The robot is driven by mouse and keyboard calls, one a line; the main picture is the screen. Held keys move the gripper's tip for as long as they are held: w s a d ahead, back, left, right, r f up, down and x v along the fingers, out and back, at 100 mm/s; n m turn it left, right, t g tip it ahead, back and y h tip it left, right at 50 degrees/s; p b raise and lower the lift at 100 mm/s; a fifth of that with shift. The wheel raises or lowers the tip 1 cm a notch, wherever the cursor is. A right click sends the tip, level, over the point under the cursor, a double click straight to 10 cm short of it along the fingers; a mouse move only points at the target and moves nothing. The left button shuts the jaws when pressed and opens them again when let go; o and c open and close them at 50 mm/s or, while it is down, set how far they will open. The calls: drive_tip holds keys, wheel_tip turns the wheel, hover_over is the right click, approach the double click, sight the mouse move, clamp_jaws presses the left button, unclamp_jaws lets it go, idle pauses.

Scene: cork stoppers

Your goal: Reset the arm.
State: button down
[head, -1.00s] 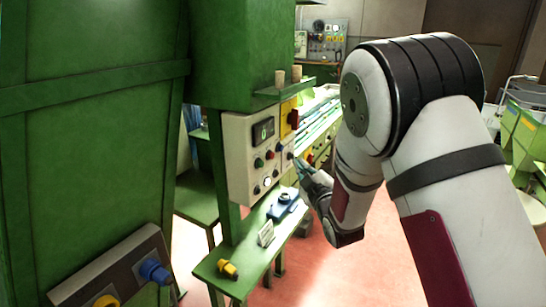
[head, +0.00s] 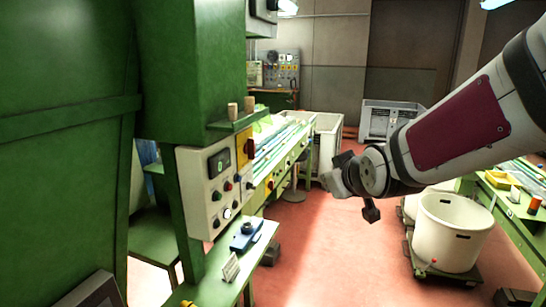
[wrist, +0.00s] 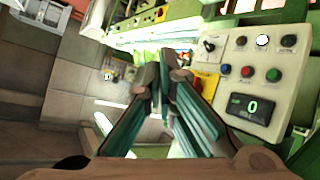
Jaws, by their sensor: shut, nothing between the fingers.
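My arm reaches in from the right in the head view, its white and black links ending at the wrist (head: 365,175) over the aisle. In the wrist view my gripper (wrist: 165,70) shows its teal-padded fingers meeting at the tips, shut and empty. The fingers are hard to make out in the head view. Two cork stoppers, one at the left (head: 232,110) and one at the right (head: 249,103), stand upright on a small green shelf (head: 228,124), apart from the gripper.
A control panel (head: 197,190) with buttons and a display is left of my gripper; it also shows in the wrist view (wrist: 290,55). A blue device (head: 247,236) sits on the green bench below. A white bin (head: 452,232) stands at the right. The reddish floor between is clear.

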drive_tip(key=s+d+m+g, duration=0.2)
drive_tip(key=s+d+g, duration=0.1)
drive_tip(key=s, duration=1.1)
drive_tip(key=s+d+m+g+h, duration=0.1)
drive_tip(key=s+d+m+g, duration=0.2)
drive_tip(key=s, duration=1.2)
drive_tip(key=shift+s+f+m+h, duration=0.2)
drive_tip(key=shift+f+m+h, duration=0.1)
drive_tip(key=shift+f, duration=0.05)
drive_tip(key=shift+d, duration=0.1)
